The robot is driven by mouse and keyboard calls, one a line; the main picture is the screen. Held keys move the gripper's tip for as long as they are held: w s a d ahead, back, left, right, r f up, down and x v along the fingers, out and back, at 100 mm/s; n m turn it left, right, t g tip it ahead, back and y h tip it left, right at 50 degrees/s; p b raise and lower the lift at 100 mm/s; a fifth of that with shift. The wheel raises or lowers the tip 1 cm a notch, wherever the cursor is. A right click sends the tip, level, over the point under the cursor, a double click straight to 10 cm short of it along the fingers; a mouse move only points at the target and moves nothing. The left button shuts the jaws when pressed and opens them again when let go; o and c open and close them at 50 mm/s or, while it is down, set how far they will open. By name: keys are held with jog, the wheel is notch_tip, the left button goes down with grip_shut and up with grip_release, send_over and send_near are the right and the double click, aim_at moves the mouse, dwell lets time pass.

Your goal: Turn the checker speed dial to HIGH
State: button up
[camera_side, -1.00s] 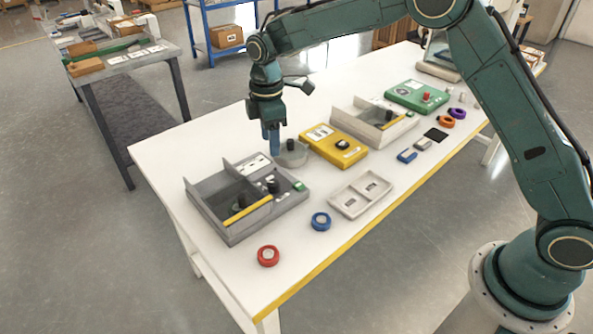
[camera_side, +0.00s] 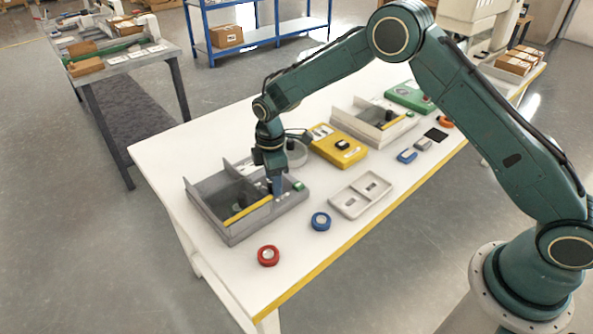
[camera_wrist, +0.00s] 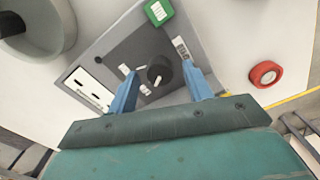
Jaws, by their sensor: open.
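The grey machine (camera_side: 213,220) at the left of the table has a dark panel with a black round dial (camera_wrist: 160,68). The dial has a pale mark on its lower side in the wrist view, and small white labels (camera_wrist: 124,69) lie around it, too small to read. My gripper (camera_side: 275,190) is down over this panel. In the wrist view its two blue fingers (camera_wrist: 160,72) are apart, one on each side of the dial. I cannot tell whether they touch it. The side view hides the dial behind the fingers.
A green button (camera_wrist: 158,11) sits on the same machine. A round, pale container (camera_side: 297,152) stands behind my gripper. A yellow box (camera_side: 338,146) with a black knob is to the right. A red ring (camera_side: 268,256), a blue ring (camera_side: 320,221) and a pale tray (camera_side: 360,194) lie in front.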

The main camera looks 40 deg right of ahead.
jog(key=shift+f, duration=0.4)
jog(key=c, duration=1)
jog(key=shift+o, duration=0.2)
